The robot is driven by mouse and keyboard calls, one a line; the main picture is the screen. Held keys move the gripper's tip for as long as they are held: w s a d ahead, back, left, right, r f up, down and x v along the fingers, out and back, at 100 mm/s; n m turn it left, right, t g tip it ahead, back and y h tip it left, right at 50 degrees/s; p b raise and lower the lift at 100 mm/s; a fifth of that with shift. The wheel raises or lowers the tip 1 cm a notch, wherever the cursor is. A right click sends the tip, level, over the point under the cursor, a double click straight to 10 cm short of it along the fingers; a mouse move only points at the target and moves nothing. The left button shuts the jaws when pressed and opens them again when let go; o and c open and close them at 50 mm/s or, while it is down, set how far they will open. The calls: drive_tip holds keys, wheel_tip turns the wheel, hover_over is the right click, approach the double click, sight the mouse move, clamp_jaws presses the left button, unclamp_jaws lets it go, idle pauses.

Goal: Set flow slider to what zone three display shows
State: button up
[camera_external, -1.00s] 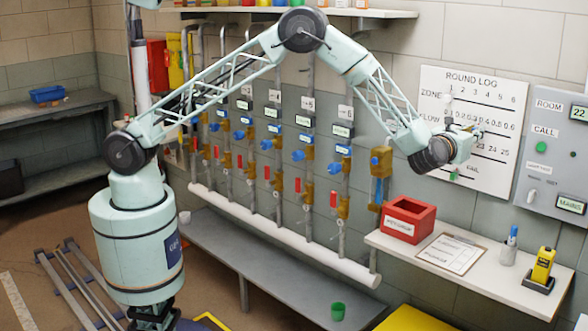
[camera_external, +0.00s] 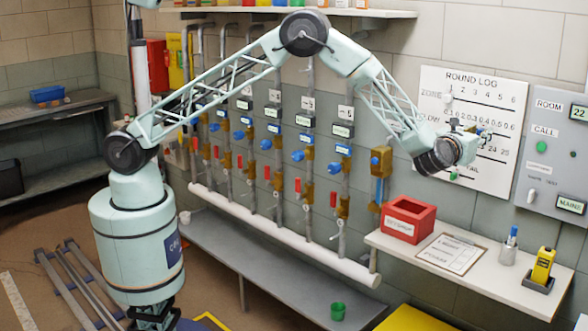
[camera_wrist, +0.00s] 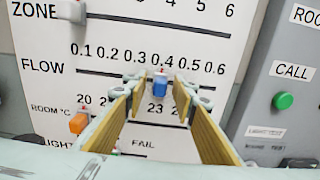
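The white round log board (camera_external: 490,90) hangs on the wall; it also shows in the wrist view (camera_wrist: 205,20). Its blue flow slider (camera_wrist: 160,86) has a red pointer at about 0.4 on the flow line. My gripper (camera_wrist: 161,88) is open, its two fingers on either side of the blue slider with visible gaps. In the external view my gripper (camera_external: 474,132) is close to the board and covers part of it. The zone displays sit on the pipes, one of them on the rightmost pipe (camera_external: 342,130); their readings are too small to make out.
The white zone slider (camera_wrist: 72,10) and orange room slider (camera_wrist: 79,123) are at the left of their lines. A panel (camera_external: 556,150) with a green call button (camera_wrist: 284,101) stands to the right. Below, a shelf holds a red box (camera_external: 408,219) and clipboard (camera_external: 452,253).

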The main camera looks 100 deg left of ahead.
drive_tip(key=shift+d, duration=0.1)
drive_tip(key=v, duration=1.1)
drive_tip(key=shift+s+d, duration=0.25)
drive_tip(key=shift+s, duration=0.05)
drive_tip(key=s+a+r+n+g, duration=0.3)
drive_tip(key=s+a+r, duration=0.15)
drive_tip(key=s, duration=0.35)
drive_tip(key=s+a+r+n+g, duration=0.25)
drive_tip(key=s+r+n, duration=0.2)
drive_tip(key=s, duration=0.45)
drive_tip(key=s+a+r+n+g+h, duration=0.1)
drive_tip(key=s+r+n+g+h, duration=0.15)
drive_tip(key=s, duration=0.85)
drive_tip(key=s+a+r+n+g+h, duration=0.1)
drive_tip(key=s+r+n, duration=0.2)
drive_tip(key=s, duration=0.8)
drive_tip(key=s+d+f+n+h, duration=0.1)
drive_tip(key=s+d+n+h, duration=0.25)
drive_tip(key=s, duration=0.75)
drive_tip(key=s+d+n+h, duration=0.2)
drive_tip(key=s+d+n, duration=0.15)
drive_tip(key=s, duration=0.75)
drive_tip(key=s+d+f+n+t+h, duration=0.2)
drive_tip(key=s+d+n+h, duration=0.3)
drive_tip(key=s+d, duration=0.9)
drive_tip(key=s, duration=0.3)
drive_tip(key=shift+s+f, duration=0.25)
drive_tip(key=shift+f, duration=0.15)
